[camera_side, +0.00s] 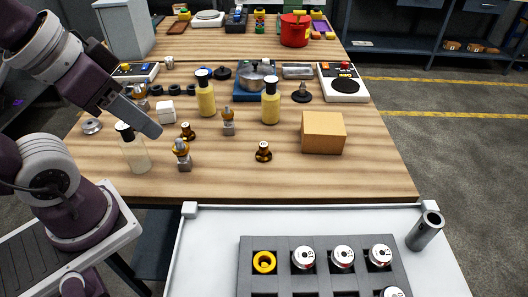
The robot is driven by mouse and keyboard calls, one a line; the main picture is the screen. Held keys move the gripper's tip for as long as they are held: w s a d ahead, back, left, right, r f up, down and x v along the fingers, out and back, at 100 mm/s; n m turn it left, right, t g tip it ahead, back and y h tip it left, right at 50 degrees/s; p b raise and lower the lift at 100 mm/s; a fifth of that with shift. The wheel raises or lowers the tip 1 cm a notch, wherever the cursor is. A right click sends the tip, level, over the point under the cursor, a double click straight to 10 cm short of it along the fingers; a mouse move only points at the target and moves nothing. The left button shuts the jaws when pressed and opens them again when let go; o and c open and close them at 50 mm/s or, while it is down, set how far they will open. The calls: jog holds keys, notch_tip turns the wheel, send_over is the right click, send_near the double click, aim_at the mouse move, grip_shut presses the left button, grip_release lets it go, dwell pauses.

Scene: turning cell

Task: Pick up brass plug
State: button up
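Several small brass-coloured pieces stand on the wooden table; I cannot tell for sure which is the brass plug. One brass piece with dark parts (263,151) stands alone near the table's front middle. A similar one (188,132) stands further left. A brass-topped piece on a grey block (182,154) is at the front left, and another (228,120) is behind it. My gripper (150,122) is above the table's left side, left of these pieces and apart from them. Its finger opening is not clear from this side.
A pale bottle with a black cap (134,150) stands just below my gripper. Two yellow bottles (206,98) (270,104) stand behind. A cardboard box (323,133) is at right. In front, a grey rack (325,281) holds silver cylinders and a yellow ring (264,262).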

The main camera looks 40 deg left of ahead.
jog(key=shift+o, duration=1.2)
